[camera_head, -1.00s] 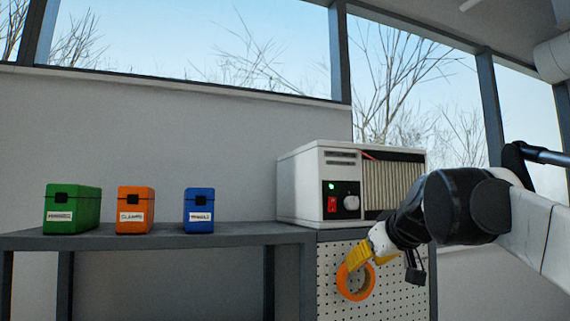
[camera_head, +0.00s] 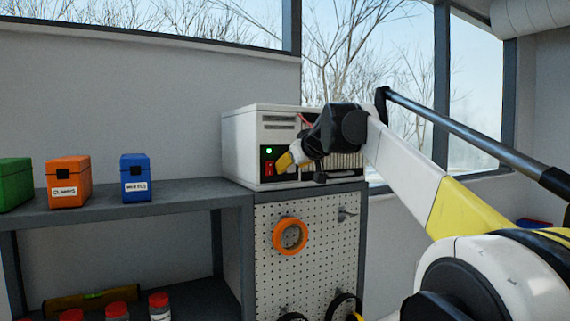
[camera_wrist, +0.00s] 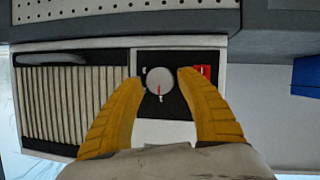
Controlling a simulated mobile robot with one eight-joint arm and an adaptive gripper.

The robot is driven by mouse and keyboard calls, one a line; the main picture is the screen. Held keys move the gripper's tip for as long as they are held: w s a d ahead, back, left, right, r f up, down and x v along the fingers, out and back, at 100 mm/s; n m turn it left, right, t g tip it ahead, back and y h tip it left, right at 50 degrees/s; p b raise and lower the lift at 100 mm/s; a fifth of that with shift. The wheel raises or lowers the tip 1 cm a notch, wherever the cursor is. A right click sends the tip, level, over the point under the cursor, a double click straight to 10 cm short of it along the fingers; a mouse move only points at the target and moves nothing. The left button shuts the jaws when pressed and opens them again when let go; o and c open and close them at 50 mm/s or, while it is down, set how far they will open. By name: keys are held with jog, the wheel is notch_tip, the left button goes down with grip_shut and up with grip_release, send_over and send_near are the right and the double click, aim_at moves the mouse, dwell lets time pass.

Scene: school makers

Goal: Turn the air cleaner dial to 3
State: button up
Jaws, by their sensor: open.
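The white air cleaner (camera_head: 243,150) stands on the grey bench, with a lit green light (camera_head: 268,151) and a red switch (camera_head: 269,168) on its dark front panel. In the wrist view, which shows the scene upside down, the round pale dial (camera_wrist: 160,81) has a red pointer mark; its numbers are too small to read. My gripper (camera_wrist: 160,78) is open, its yellow fingers on either side of the dial; I cannot tell whether they touch it. In the head view my gripper (camera_head: 284,160) hides the dial.
A pegboard (camera_head: 330,238) below the cleaner holds an orange ring (camera_head: 290,235). Orange (camera_head: 69,182) and blue (camera_head: 136,180) boxes and a green box (camera_head: 14,184) stand on the bench to the left. The bench top between the blue box and the cleaner is clear.

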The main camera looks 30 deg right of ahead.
jog(key=shift+w+f, duration=0.2)
jog(key=shift+w, duration=0.3)
jog(key=shift+s, duration=0.1)
jog(key=c, duration=0.9)
jog(key=shift+c, duration=0.2)
